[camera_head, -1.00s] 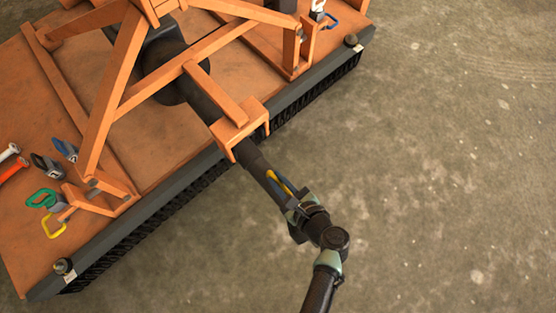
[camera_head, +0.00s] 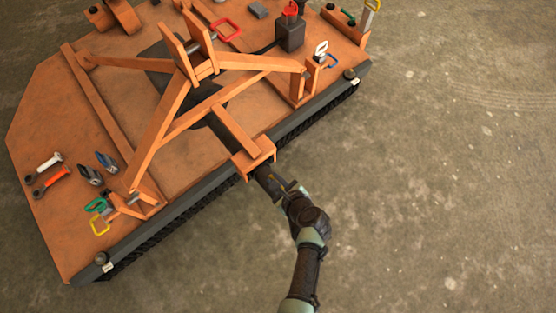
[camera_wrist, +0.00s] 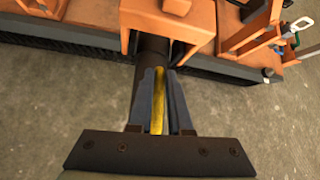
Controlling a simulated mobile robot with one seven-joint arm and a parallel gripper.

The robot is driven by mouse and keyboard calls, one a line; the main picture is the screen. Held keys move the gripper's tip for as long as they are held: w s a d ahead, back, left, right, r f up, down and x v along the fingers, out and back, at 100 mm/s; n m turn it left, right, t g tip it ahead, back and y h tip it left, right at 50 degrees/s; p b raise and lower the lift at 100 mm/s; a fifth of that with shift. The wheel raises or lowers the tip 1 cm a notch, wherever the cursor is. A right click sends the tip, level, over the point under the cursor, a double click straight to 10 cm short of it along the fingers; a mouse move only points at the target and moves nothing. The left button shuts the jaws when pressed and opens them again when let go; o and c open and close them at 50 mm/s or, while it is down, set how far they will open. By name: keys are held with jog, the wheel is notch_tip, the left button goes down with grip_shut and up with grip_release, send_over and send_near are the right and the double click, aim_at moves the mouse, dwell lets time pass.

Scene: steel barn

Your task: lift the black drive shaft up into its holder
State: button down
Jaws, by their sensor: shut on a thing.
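The black drive shaft (camera_head: 262,174) sticks out from the front of the orange machine, below the orange bracket (camera_head: 256,157) that appears to be its holder. My gripper (camera_head: 279,185) is shut on the shaft's outer part, just outside the bracket. In the wrist view the shaft (camera_wrist: 151,58) runs up between the sides of the orange bracket (camera_wrist: 170,20). The gripper's grey fingers (camera_wrist: 157,88) lie along it, with a yellow strip between them. I cannot tell whether the shaft touches or rests in the bracket. The shaft's outer end is hidden by my gripper.
The orange deck (camera_head: 50,120) has a dark front edge with chains under it. An orange A-frame (camera_head: 160,140) stands over it. Shackles, including a green one (camera_head: 95,205), and pins lie on the deck. Concrete floor (camera_head: 430,200) at the right is clear.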

jog(key=shift+w+r+p, duration=0.5)
jog(key=shift+r+p, duration=0.15)
jog(key=shift+r, duration=0.2)
jog(key=shift+d, duration=0.1)
jog(key=c, duration=0.8)
grip_release()
jog(key=shift+f, duration=0.2)
jog(key=shift+c, duration=0.2)
jog(key=shift+s+r+p, duration=0.35)
jog(key=shift+s, duration=0.1)
jog(key=p+v, duration=0.3)
jog(key=v, duration=0.9)
jog(key=shift+w+r, duration=0.15)
jog(key=shift+w, duration=0.05)
